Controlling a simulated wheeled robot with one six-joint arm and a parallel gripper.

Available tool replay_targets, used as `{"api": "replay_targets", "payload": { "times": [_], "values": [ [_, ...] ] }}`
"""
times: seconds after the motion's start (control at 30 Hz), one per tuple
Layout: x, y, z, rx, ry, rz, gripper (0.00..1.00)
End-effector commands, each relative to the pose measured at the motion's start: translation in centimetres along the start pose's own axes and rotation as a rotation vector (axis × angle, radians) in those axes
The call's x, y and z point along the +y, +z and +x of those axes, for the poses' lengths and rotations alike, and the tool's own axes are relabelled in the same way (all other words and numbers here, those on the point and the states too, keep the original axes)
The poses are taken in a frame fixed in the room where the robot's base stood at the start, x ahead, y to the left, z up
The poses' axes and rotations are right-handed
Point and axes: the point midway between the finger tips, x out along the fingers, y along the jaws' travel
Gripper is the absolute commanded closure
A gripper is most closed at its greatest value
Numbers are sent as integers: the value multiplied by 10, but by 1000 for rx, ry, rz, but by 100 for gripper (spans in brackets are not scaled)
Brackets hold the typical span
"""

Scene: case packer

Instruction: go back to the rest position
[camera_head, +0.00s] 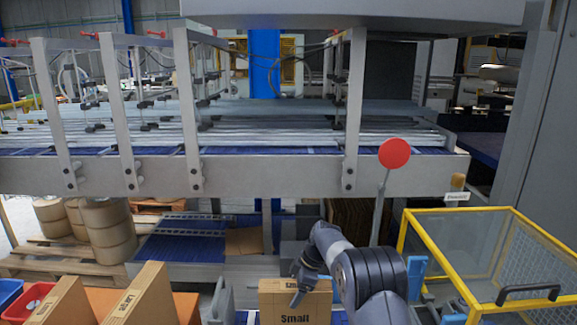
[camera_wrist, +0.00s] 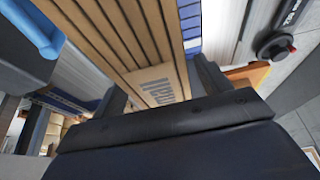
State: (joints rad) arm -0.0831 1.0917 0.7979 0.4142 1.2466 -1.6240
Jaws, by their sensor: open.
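My gripper (camera_head: 298,290) is at the lower middle of the head view, at the front of a cardboard stack labelled "Small" (camera_head: 312,306). In the wrist view my gripper's dark fingers (camera_wrist: 162,88) are wide apart, one on each side of the stack's striped brown face (camera_wrist: 125,50). The fingers are open. The "Small" label shows upside down or tilted between them. I cannot tell whether either finger touches the cardboard. My arm bends down to the stack from the right.
A yellow-framed guard (camera_head: 480,210) stands close on the right, with a red round sign (camera_head: 395,153) on a post behind. A conveyor frame (camera_head: 270,176) crosses above and behind. More cardboard (camera_head: 140,300) stands at lower left, near a red bin (camera_head: 30,298).

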Motion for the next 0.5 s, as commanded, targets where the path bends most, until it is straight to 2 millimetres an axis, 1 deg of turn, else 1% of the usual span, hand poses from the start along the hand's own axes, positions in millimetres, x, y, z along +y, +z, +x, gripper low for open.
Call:
{"api": "replay_targets", "payload": {
  "times": [0.1, 0.3, 0.5],
  "values": [
    [-1, 1, 25, 0, -4, 1, 27],
    [1, -8, -1, 0, 4, -2, 27],
    [0, -13, -12, 0, 0, 0, 27]
  ]
}}
